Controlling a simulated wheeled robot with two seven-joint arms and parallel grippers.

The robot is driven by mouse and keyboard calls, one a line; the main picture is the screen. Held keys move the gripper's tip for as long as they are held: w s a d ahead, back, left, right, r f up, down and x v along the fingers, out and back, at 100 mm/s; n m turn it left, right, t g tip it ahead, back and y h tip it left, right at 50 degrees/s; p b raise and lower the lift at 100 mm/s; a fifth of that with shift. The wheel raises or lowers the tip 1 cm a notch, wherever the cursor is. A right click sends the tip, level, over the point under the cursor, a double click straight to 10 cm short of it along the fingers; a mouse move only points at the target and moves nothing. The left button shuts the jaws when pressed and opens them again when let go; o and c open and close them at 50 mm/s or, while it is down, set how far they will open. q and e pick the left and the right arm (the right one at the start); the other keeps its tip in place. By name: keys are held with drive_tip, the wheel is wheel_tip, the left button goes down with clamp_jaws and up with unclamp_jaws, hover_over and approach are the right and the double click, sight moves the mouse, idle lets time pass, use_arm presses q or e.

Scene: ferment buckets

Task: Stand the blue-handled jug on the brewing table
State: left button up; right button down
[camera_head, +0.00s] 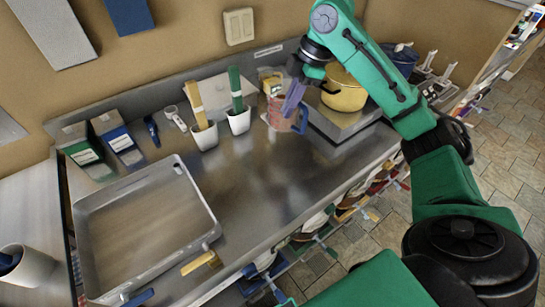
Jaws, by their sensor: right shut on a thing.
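The jug (280,118) has a pinkish see-through body and a blue handle (303,119) on its right side. It is upright, at the steel brewing table (265,180), just left of a raised metal plate. My right gripper (293,98) comes down from above with its purple fingers shut on the jug near its handle. The fingers hide part of the jug's rim. I cannot tell whether the jug's base touches the table. My left gripper is out of view.
A yellow pot (343,89) stands on the raised plate (338,122) right of the jug. Two white cups (239,121) with sticks stand to the left. A big metal tray (88,217) fills the table's left part. The table's middle is clear.

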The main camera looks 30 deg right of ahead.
drive_tip(key=f+p, duration=0.1)
drive_tip(key=f, duration=0.5)
drive_tip(key=s+f+p, duration=0.1)
drive_tip(key=f, duration=0.5)
drive_tip(key=f+p, duration=0.1)
drive_tip(key=f, duration=0.5)
drive_tip(key=shift+s+f, duration=0.1)
drive_tip(key=shift+s, duration=0.15)
drive_tip(key=c, duration=1)
unclamp_jaws()
drive_tip(key=shift+f, duration=0.1)
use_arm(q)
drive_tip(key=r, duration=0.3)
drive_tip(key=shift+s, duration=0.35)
use_arm(e)
drive_tip(key=shift+o, duration=0.2)
use_arm(q)
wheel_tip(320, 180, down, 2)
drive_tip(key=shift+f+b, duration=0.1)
drive_tip(key=shift+b, duration=1.1)
use_arm(e)
drive_tip(key=v, duration=1.2)
